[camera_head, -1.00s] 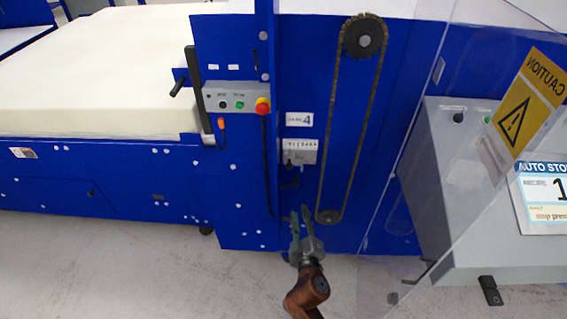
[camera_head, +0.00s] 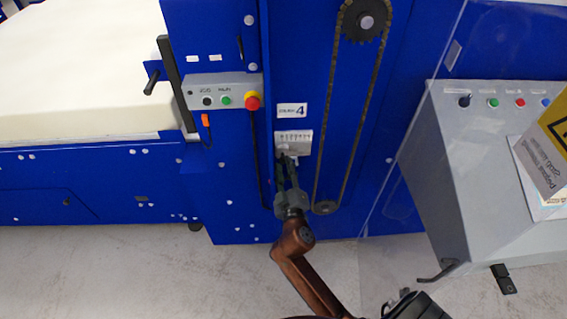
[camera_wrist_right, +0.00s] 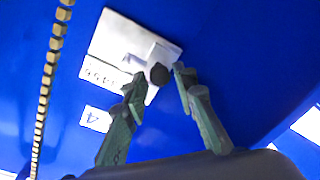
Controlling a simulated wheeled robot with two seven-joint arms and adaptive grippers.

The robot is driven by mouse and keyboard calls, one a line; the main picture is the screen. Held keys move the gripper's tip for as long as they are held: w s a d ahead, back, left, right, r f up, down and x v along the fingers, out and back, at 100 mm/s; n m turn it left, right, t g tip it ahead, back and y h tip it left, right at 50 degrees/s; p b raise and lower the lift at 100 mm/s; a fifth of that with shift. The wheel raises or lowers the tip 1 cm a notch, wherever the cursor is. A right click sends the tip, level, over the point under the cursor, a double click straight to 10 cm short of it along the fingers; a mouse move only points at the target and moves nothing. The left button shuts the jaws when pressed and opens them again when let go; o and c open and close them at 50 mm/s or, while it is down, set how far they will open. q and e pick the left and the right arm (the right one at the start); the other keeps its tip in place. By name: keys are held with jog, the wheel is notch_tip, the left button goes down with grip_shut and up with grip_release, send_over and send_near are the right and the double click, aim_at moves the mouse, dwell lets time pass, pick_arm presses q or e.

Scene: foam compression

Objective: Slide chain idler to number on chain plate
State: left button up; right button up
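The chain plate (camera_head: 296,137), a small pale plate with a row of numbers, is on the blue machine panel, below a white sign with a 4 (camera_head: 292,111). It also shows in the right wrist view (camera_wrist_right: 112,38). The chain idler shows there as a light grey block (camera_wrist_right: 151,54) with a dark round knob (camera_wrist_right: 158,74). My right gripper (camera_head: 288,157) points up at the idler. In the wrist view its open fingers (camera_wrist_right: 158,78) stand on either side of the knob, with small gaps visible. In the head view the fingers partly hide the idler. My left gripper is not in view.
A chain loop (camera_head: 334,115) runs between two sprockets, just right of the plate. A control box (camera_head: 222,92) with a red button is to the left. A clear panel and grey console (camera_head: 470,170) stand right. White foam (camera_head: 75,65) lies left.

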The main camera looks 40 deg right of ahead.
jog(key=shift+x, duration=0.8)
jog(key=shift+d, duration=0.15)
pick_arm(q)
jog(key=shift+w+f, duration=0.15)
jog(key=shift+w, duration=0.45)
pick_arm(e)
grip_shut()
